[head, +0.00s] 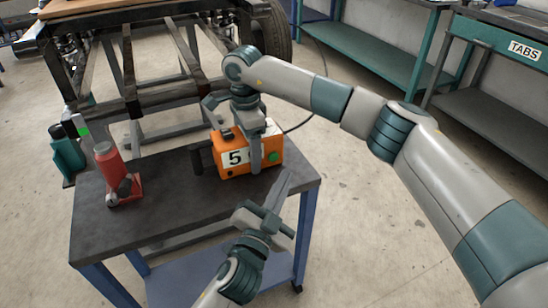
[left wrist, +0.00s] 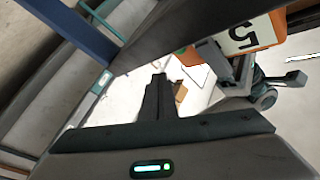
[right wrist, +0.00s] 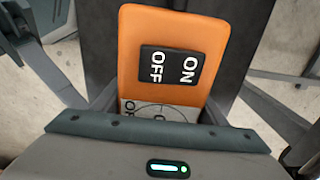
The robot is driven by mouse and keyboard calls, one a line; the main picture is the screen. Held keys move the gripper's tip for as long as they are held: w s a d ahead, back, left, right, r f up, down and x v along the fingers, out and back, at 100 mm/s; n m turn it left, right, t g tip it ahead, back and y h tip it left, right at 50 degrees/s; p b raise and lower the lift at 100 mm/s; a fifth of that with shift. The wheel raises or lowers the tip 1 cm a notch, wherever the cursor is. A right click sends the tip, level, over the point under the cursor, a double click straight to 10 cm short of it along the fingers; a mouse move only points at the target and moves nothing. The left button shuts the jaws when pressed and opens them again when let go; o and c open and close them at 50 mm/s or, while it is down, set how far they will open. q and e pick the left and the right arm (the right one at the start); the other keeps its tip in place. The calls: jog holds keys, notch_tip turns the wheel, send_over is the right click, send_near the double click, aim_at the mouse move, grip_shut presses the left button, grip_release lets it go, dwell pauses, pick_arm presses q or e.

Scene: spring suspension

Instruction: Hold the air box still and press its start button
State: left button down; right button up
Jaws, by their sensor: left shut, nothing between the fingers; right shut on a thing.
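The orange air box (head: 235,171) stands on the dark table top, with a white "5" label and a round green button (head: 272,156) on its front. My right gripper (head: 256,163) is shut on the box from above, one finger down its front, left of the green button. In the right wrist view the box's orange top (right wrist: 172,28) bears a black ON/OFF switch (right wrist: 168,66). My left gripper (head: 286,180) is shut and empty, in front of and below the box, apart from it. The left wrist view shows its closed fingers (left wrist: 158,82) and the box's label (left wrist: 245,38); the button is not visible there.
A red bottle-like tool (head: 110,165) stands on the table (head: 165,218) at the left, with a teal item (head: 66,157) beyond it. A black cable runs from behind the box. A vehicle frame (head: 130,60) stands behind; a bench marked TABS (head: 522,49) is at right.

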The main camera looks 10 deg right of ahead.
pick_arm(q)
jog(key=shift+w+a, duration=0.3)
jog(key=shift+w, duration=0.6)
jog(key=shift+w+a, duration=0.25)
jog(key=shift+w, duration=0.65)
jog(key=shift+w+a, duration=0.3)
jog(key=shift+w, duration=0.6)
dwell(1.8)
jog(key=shift+s, duration=0.1)
jog(key=shift+s+d, duration=0.25)
jog(key=shift+s, duration=0.6)
jog(key=shift+s+d, duration=0.25)
jog(key=shift+s, duration=0.55)
jog(key=shift+s+d, duration=0.25)
jog(key=shift+s, duration=0.55)
jog(key=shift+s+d, duration=0.25)
jog(key=shift+s, duration=0.55)
pick_arm(e)
jog(key=o, duration=1.4)
jog(key=shift+c, duration=0.2)
